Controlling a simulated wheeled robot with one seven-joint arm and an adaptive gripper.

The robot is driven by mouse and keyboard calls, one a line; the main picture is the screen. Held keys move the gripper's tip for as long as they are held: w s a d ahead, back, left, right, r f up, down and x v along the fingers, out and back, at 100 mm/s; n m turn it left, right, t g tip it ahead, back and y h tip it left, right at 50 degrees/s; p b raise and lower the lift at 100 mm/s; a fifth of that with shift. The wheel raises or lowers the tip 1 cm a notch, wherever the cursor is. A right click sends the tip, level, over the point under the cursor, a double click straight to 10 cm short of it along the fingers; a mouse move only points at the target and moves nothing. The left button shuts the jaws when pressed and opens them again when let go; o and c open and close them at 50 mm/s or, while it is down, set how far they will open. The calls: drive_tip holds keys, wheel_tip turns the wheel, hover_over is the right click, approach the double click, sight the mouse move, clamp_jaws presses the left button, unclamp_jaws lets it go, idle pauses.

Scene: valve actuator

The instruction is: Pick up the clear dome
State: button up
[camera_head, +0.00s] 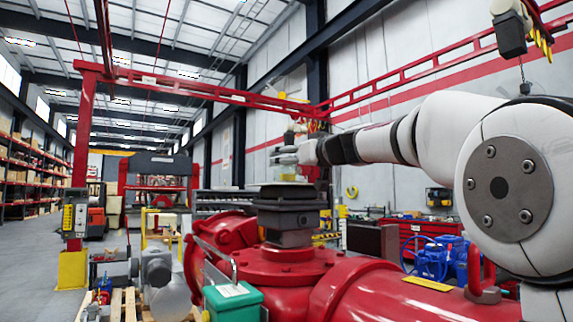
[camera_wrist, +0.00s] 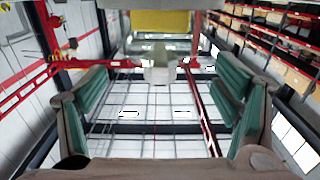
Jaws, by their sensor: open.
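The valve actuator's dark top block (camera_head: 287,215) stands on the red valve body, with a thin flat plate (camera_head: 287,188) on top. Above this plate, in the head view, is a small pale, see-through shape (camera_head: 284,156) that looks like the clear dome. It is at the tip of my arm, and I cannot tell it surely from the gripper's fingers. In the wrist view my gripper (camera_wrist: 161,80) is open, its green-padded fingers wide apart.
A green box (camera_head: 233,302) is on the near side of the red valve body (camera_head: 375,290). A blue handwheel valve (camera_head: 440,260) is to the right. A red gantry post (camera_head: 82,150) and stocked shelves (camera_head: 35,170) stand at left. The air around my wrist looks clear.

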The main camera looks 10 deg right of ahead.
drive_tip(key=shift+p+x, duration=0.45)
drive_tip(key=shift+x, duration=0.8)
drive_tip(key=c, duration=1.6)
